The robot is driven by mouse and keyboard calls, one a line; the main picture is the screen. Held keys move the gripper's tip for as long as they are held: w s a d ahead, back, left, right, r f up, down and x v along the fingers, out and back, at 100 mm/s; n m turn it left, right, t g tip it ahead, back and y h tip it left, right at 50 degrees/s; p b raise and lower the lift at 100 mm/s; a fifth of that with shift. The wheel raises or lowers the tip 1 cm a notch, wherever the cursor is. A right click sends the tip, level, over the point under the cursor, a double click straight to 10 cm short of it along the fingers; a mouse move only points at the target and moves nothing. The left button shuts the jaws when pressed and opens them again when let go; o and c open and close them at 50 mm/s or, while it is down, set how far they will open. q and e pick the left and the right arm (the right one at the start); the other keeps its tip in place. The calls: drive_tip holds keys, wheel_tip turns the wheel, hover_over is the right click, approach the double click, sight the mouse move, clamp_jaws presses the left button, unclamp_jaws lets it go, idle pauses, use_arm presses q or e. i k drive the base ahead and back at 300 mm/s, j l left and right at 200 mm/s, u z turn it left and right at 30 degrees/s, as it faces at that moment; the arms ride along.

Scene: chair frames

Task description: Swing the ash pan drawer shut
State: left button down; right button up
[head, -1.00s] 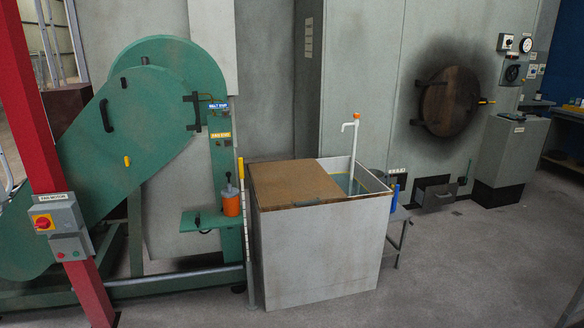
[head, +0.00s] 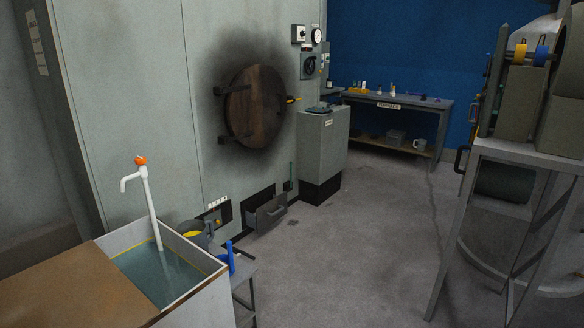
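The ash pan drawer (head: 270,214) is a small dark grey drawer low at the foot of the furnace wall, just above the floor. It stands partly out of its dark opening, with a handle on its front face. Above and to its left is the round brown furnace door (head: 254,107), closed, with soot around it. Neither of my grippers is in the head view.
A water tank (head: 208,288) with a white tap pipe stands at the lower left, a small side table beside it. A grey cabinet (head: 323,150) stands right of the drawer. A machine on a metal stand (head: 478,165) is at right. The floor (head: 365,240) between is clear.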

sight(265, 217)
drive_tip(key=i+l+z, duration=0.2)
drive_tip(key=i+z, duration=0.15)
drive_tip(key=i, duration=0.3)
drive_tip(key=i+z, duration=0.35)
drive_tip(key=i, duration=0.35)
drive_tip(key=i+j+z, duration=0.1)
drive_tip(key=i+z, duration=0.25)
drive_tip(key=i, duration=0.3)
drive_tip(key=i+j+u, duration=0.1)
drive_tip(key=i+u, duration=0.2)
drive_tip(key=i, duration=0.4)
drive_tip(key=i+u, duration=0.3)
drive_tip(key=i, duration=0.4)
drive_tip(key=i+l+u, duration=0.35)
drive_tip(key=i, duration=0.3)
drive_tip(key=j, duration=0.1)
